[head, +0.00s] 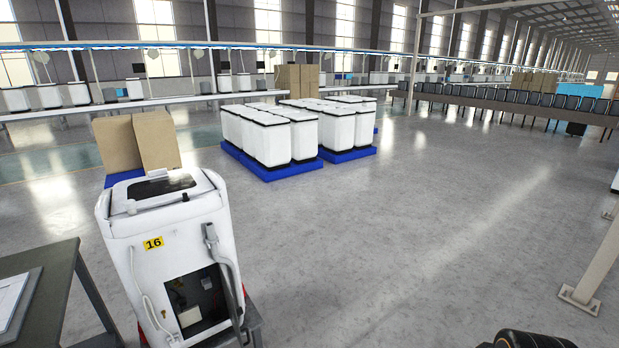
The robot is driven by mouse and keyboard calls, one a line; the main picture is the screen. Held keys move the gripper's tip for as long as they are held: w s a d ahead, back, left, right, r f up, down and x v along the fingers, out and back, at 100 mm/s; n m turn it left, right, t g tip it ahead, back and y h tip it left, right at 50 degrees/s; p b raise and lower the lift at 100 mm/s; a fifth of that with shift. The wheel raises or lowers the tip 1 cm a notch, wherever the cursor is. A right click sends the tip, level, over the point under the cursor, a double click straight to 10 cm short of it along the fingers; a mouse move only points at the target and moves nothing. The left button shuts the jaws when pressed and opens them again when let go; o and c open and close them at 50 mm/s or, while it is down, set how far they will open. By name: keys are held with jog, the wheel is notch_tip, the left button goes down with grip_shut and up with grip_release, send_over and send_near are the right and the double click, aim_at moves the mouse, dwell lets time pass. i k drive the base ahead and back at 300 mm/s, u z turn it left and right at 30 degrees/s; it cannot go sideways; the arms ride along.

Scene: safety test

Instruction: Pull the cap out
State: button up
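A white machine (170,222) with a yellow "16" label stands at the lower left in the head view. Its front has a dark open recess (197,297) with small parts inside. A pale hose (142,290) hangs at the left of the recess, and a grey handle-like part (212,243) with a hose runs down its right side. I cannot pick out a cap for certain; the parts in the recess are too small to tell. My gripper's fingers are not in view.
A dark table (60,280) with a flat panel (14,300) stands left of the machine. Cardboard boxes (158,141) stand behind it. White units sit on blue pallets (285,171) farther back. A pale post (600,255) stands at right. The middle floor is clear.

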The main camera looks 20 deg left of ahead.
aim_at(130, 204)
jog(key=u, duration=1.2)
jog(key=i, duration=1.1)
jog(key=u, duration=1.3)
jog(key=i, duration=1.1)
jog(key=u, duration=0.2)
